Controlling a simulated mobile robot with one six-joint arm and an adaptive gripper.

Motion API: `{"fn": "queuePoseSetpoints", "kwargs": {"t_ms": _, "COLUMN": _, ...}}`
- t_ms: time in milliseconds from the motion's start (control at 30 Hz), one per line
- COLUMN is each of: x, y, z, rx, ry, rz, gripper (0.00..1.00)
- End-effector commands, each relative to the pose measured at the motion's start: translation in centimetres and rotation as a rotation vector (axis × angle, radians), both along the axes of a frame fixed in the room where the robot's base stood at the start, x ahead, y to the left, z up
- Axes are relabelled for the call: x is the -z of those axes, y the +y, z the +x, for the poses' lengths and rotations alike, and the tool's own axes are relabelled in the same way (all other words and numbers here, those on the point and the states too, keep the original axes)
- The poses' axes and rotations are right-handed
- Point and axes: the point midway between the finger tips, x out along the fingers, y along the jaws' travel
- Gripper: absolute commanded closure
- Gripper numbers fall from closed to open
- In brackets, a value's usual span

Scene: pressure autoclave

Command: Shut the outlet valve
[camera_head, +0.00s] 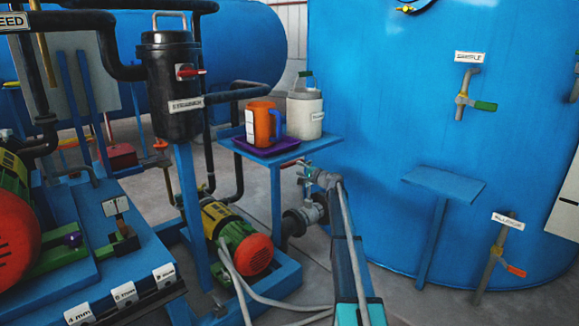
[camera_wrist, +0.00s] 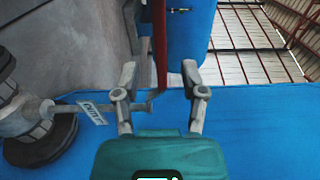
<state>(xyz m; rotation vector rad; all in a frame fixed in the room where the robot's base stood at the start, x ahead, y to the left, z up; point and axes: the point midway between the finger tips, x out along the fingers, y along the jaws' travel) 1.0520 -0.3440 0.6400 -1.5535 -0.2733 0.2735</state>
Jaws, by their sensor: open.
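The outlet valve's red lever (camera_wrist: 161,45) runs up the middle of the wrist view, in line with the gap between my fingertips. Its lower end meets a thin grey stem (camera_wrist: 152,99), which joins a grey pipe fitting at the left. A small white tag (camera_wrist: 91,114) on the stem seems to read "outlet". My gripper (camera_wrist: 160,75) is open, one finger on each side of the lever. I cannot tell whether either finger touches it. In the head view my gripper (camera_head: 318,178) is beside the pipe fitting, below the small table, and partly hides the valve.
A blue table (camera_head: 275,152) above the valve holds an orange jug (camera_head: 263,124) on a purple tray and a white canister (camera_head: 304,110). A large blue tank (camera_head: 430,120) stands at the right. A pump (camera_head: 235,238) and hoses lie at the lower left.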

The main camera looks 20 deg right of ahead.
Motion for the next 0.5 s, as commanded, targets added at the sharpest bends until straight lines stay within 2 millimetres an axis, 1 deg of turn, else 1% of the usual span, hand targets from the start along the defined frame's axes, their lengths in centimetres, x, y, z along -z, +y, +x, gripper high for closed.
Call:
{"fn": "queuePoseSetpoints", "kwargs": {"t_ms": 33, "x": 0.0, "y": 0.2, "z": 1.1, "rx": -0.001, "ry": 0.000, "rz": 0.000, "gripper": 0.46}}
{"fn": "queuePoseSetpoints", "kwargs": {"t_ms": 200, "x": 0.0, "y": 1.1, "z": 3.4, "rx": -0.002, "ry": 0.000, "rz": 0.000, "gripper": 0.46}}
{"fn": "queuePoseSetpoints", "kwargs": {"t_ms": 333, "x": 0.0, "y": 1.6, "z": 4.7, "rx": -0.001, "ry": 0.000, "rz": 0.000, "gripper": 0.46}}
{"fn": "queuePoseSetpoints", "kwargs": {"t_ms": 500, "x": 0.0, "y": 2.1, "z": 5.7, "rx": -0.001, "ry": 0.000, "rz": 0.000, "gripper": 0.46}}
